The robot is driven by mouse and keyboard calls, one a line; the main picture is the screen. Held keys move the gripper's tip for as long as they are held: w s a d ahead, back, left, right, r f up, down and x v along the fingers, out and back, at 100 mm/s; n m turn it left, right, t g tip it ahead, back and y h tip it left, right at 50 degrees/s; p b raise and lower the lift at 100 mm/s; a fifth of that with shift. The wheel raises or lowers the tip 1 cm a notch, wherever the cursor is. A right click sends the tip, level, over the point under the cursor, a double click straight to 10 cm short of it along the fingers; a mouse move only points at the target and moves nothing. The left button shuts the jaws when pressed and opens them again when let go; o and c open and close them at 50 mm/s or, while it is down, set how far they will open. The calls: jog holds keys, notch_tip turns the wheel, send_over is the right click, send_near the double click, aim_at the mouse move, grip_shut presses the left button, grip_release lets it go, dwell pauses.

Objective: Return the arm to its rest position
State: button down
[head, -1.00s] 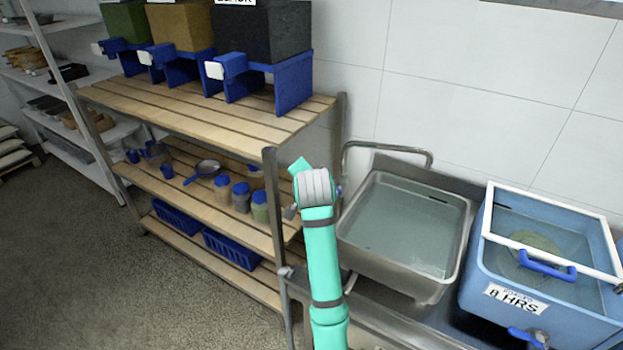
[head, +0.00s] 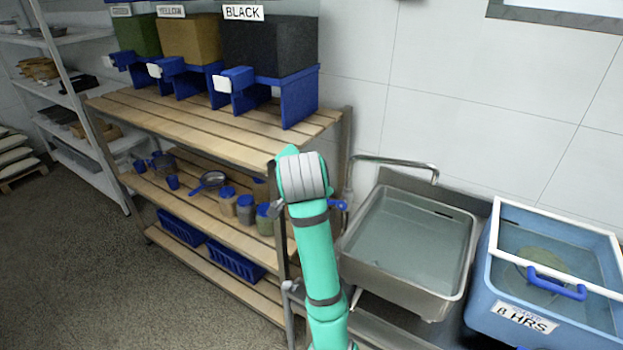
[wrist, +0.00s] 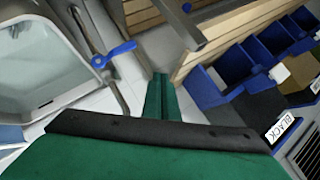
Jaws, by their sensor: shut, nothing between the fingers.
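My arm is teal with a grey joint and stands raised in the middle of the head view, in front of the shelf rack's right post. In the wrist view my gripper (wrist: 160,98) shows as two green fingers pressed together, with nothing between them. It points into free space between the sink and the shelf rack. In the head view the fingertips are mostly hidden behind the arm.
A wooden shelf rack (head: 200,125) stands left, with bins labelled green, yellow and black (head: 265,45) on top and jars (head: 246,208) below. A water-filled sink (head: 410,240) and a blue tank (head: 500,270) stand right. A blue lever (wrist: 113,55) is near the gripper.

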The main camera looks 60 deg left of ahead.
jog(key=shift+s+d+r, duration=0.3)
jog(key=shift+s+r, duration=0.1)
jog(key=shift+w, duration=0.15)
